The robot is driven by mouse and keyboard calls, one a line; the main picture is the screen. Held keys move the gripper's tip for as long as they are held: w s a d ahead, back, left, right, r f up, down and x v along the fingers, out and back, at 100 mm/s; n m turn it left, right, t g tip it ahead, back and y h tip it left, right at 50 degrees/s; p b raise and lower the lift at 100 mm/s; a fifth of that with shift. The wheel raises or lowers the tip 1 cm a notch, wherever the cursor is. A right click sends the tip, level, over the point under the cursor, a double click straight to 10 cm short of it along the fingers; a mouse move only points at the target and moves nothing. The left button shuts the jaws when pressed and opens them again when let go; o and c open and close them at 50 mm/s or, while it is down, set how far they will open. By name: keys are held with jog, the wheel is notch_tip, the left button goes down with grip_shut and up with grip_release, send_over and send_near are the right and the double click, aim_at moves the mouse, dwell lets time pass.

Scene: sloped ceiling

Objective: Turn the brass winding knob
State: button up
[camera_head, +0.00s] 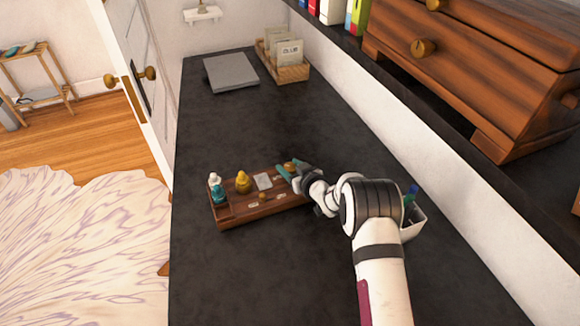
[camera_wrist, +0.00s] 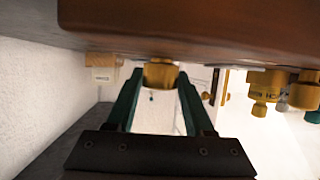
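A brown wooden board (camera_head: 240,213) lies on the dark counter, with several small fittings on top. The brass winding knob (camera_head: 289,166) is at its right end. My gripper (camera_head: 293,172) is there, with its teal fingers on either side of the knob. In the wrist view the knob (camera_wrist: 160,74) sits between the fingertips (camera_wrist: 161,80) and fills most or all of the gap. I cannot tell whether the fingers press on it. The board's wooden underside or edge (camera_wrist: 190,30) spans the top of that view.
A teal-and-white bottle (camera_head: 217,190) and a yellow brass piece (camera_head: 243,182) stand at the board's left. A white holder with pens (camera_head: 413,222) is behind my arm. A grey slab (camera_head: 230,73) and a wooden card box (camera_head: 292,73) are farther back. The counter's middle is clear.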

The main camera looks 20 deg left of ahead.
grip_shut()
jog(key=n+g+y, duration=0.2)
jog(key=n+g, duration=0.1)
jog(key=shift+w+d+n, duration=0.1)
jog(key=shift+n, duration=0.2)
jog(key=shift+n+g+y, duration=0.4)
jog(key=shift+n+g, duration=0.7)
jog(key=shift+g, duration=0.4)
jog(key=shift+n+g, duration=0.3)
jog(key=shift+g, duration=0.1)
jog(key=shift+o, duration=2.3)
grip_release()
